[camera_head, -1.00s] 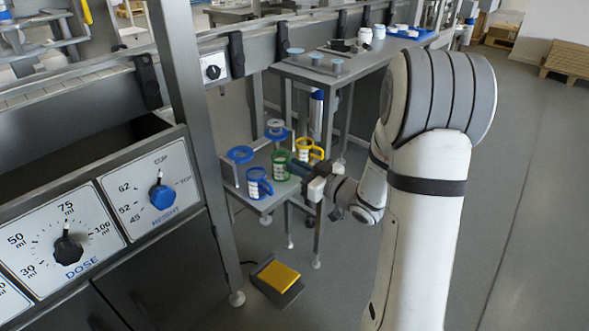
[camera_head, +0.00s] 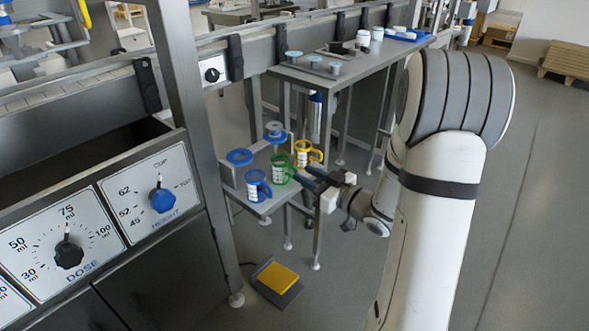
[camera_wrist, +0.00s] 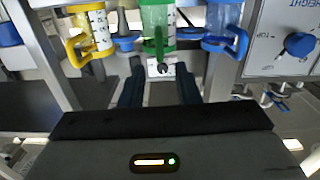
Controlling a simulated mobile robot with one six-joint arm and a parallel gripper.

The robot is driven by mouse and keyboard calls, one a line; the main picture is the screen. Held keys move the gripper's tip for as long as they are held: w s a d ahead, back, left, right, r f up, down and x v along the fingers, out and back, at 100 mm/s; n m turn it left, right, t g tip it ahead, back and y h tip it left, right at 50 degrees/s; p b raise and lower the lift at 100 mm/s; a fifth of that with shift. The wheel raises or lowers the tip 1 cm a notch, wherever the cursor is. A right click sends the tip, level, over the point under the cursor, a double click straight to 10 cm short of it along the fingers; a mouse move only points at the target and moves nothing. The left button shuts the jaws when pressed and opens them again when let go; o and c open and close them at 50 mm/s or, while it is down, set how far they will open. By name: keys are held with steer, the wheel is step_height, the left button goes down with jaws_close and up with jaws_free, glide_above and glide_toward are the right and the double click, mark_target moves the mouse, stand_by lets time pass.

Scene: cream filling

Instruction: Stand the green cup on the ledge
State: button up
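The green cup (camera_head: 279,168) stands upright on a low grey stand (camera_head: 266,207), between a blue cup (camera_head: 256,187) and a yellow cup (camera_head: 303,153). In the wrist view the green cup (camera_wrist: 158,30) is at top centre, its handle pointing toward me. My gripper (camera_wrist: 160,90) is open and empty, its two dark fingers apart below the cup. In the head view my gripper (camera_head: 312,180) is just right of the green cup, with a small gap. Which surface is the ledge I cannot tell.
Blue discs on posts (camera_head: 239,156) stand at the back of the low stand. A higher grey bench (camera_head: 345,72) behind carries small discs and jars. A dial panel (camera_head: 150,190) is at left. A yellow pedal (camera_head: 277,277) lies on the floor.

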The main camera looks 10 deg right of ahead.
steer(key=s+d+m+g+h+p, duration=0.1)
steer(key=s+d+m+g+h, duration=0.55)
steer(key=h, duration=0.55)
steer(key=s+a+g, duration=0.3)
steer(key=s+a, duration=0.1)
steer(key=s, duration=0.4)
steer(key=s+a+r+g+y, duration=0.1)
steer(key=s+a+g, duration=0.3)
steer(key=s, duration=0.5)
steer(key=shift+a+m, duration=0.45)
steer(key=shift+a, duration=0.2)
steer(key=shift+r, duration=0.15)
step_height(320, 180, up, 32)
steer(key=t+p, duration=0.1)
steer(key=p, duration=2.8)
steer(key=shift+r+p, duration=0.15)
steer(key=shift+p, duration=0.2)
steer(key=shift+d+t, duration=0.1)
steer(key=shift+t, duration=0.15)
